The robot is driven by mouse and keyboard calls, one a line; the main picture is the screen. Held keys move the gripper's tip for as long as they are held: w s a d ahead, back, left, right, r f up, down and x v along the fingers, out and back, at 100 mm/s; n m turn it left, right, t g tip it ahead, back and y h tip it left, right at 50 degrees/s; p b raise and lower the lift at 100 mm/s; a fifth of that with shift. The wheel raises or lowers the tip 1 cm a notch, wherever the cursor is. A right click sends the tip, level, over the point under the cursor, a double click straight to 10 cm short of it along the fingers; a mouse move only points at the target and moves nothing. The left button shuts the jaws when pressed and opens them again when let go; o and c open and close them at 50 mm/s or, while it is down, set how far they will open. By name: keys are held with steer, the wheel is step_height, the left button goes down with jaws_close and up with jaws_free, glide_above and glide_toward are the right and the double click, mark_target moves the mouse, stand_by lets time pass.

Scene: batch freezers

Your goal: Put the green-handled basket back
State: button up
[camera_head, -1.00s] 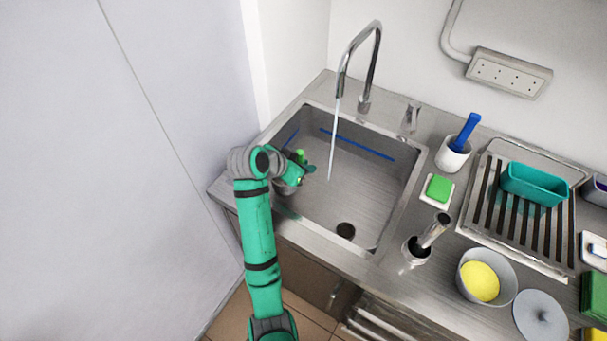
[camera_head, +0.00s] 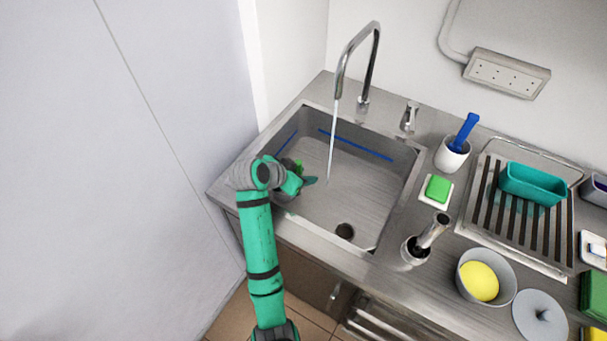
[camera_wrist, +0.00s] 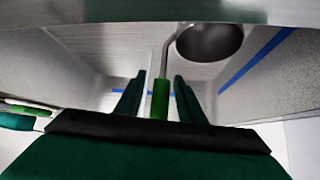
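The green-handled basket shows in the wrist view as a round metal bowl (camera_wrist: 210,42) on a thin rod with a green handle (camera_wrist: 160,99). The handle lies between the two dark green fingers of my gripper (camera_wrist: 157,85), with visible gaps beside it, so the gripper looks open around it. In the head view my gripper (camera_head: 304,180) is over the left front part of the sink (camera_head: 345,195). A bit of bright green (camera_head: 298,164) shows beside it. My wrist hides most of the basket there.
Water runs from the tap (camera_head: 360,60) into the sink. To the right are a white cup with a blue-handled tool (camera_head: 453,155), a green sponge (camera_head: 438,188), a metal holder (camera_head: 415,251), a drying rack (camera_head: 480,205) with a teal tub (camera_head: 533,184), and a bowl (camera_head: 503,271).

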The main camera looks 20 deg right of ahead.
steer(key=v, duration=1.2)
steer(key=shift+w+r, duration=0.1)
